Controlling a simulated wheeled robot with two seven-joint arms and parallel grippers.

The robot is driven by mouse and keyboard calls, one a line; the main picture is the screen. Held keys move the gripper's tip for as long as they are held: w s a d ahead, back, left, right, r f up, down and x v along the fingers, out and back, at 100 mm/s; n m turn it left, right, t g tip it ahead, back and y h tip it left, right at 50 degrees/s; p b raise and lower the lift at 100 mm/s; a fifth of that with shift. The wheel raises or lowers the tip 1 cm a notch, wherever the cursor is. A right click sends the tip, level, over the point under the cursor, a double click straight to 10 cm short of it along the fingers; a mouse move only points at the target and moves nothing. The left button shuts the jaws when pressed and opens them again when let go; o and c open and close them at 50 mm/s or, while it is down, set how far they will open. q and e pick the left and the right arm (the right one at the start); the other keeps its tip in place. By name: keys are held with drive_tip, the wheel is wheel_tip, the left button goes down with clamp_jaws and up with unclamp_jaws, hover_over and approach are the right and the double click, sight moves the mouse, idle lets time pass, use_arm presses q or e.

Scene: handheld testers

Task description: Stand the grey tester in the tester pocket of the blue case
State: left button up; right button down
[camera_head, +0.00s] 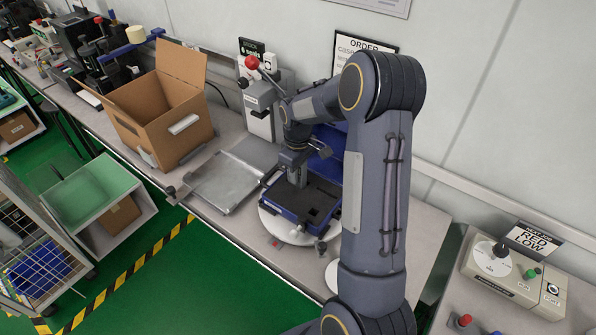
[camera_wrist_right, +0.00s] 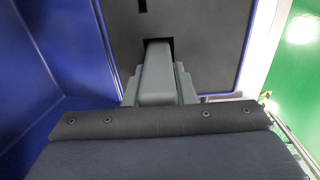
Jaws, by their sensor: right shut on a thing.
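The blue case (camera_head: 284,212) stands open on the bench, its lid raised at the back and partly hidden by my right arm. It holds a dark foam insert (camera_head: 318,205) with cut-outs. My right gripper (camera_head: 297,177) points down over the left part of the case. In the right wrist view it is shut on the grey tester (camera_wrist_right: 157,78), held between its stepped fingers. The tester's far end is at a dark rectangular pocket (camera_wrist_right: 158,42) in the foam (camera_wrist_right: 210,45). I cannot tell how deep it sits. My left gripper is out of view.
The case rests on a round white plate (camera_head: 267,226). A grey metal tray (camera_head: 222,184) lies to its left, with an open cardboard box (camera_head: 165,120) beyond. A machine with a red-knobbed lever (camera_head: 252,62) stands behind. A control box (camera_head: 510,280) is at the far right.

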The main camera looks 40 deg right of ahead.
drive_tip(key=shift+f, duration=0.2)
drive_tip(key=shift+f, duration=0.15)
drive_tip(key=c, duration=1.2)
unclamp_jaws()
wheel_tip(320, 180, up, 12)
drive_tip(key=shift+r, duration=0.25)
drive_tip(key=s+a+r+m+t+y, duration=0.25)
drive_tip(key=s+a+r, duration=0.35)
drive_tip(key=s+a, duration=0.65)
drive_tip(key=s+a+f+m+t, duration=0.1)
drive_tip(key=s+a, duration=0.2)
drive_tip(key=s, duration=0.2)
drive_tip(key=s+a+f+m+t+y, duration=0.1)
drive_tip(key=s+a+f+t, duration=0.1)
drive_tip(key=s, duration=0.3)
drive_tip(key=shift+s+a, duration=0.4)
drive_tip(key=shift+a, duration=0.25)
